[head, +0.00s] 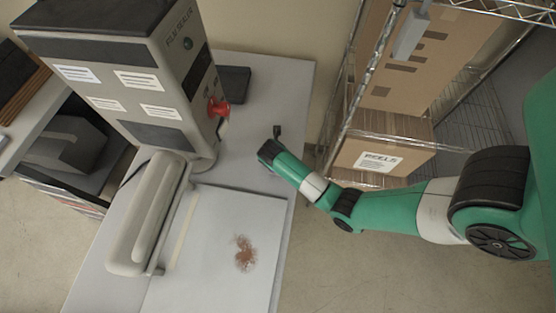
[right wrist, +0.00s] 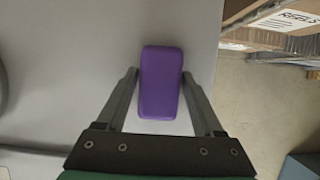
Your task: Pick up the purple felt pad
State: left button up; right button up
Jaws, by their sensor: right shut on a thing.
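The purple felt pad (right wrist: 160,88) is a rounded rectangular block in the right wrist view. It sits between the two fingers of my right gripper (right wrist: 160,74), which is shut on it by its long sides. In the head view my right gripper (head: 272,142) is over the right edge of the grey table, beside the machine. The pad cannot be made out in the head view. Whether it touches the table is hard to tell. My left gripper is not in view.
A pale plate (head: 210,225) in front carries a reddish-brown patch (head: 245,253). A wire shelf with cardboard boxes (head: 378,160) stands at right.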

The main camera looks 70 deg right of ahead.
notch_tip(320, 180, up, 3)
jog(key=s+a+r+p, duration=0.5)
jog(key=s+a+r, duration=0.4)
jog(key=s, duration=0.1)
jog(key=shift+a+r+p, duration=0.25)
jog(key=shift+a+p, duration=0.1)
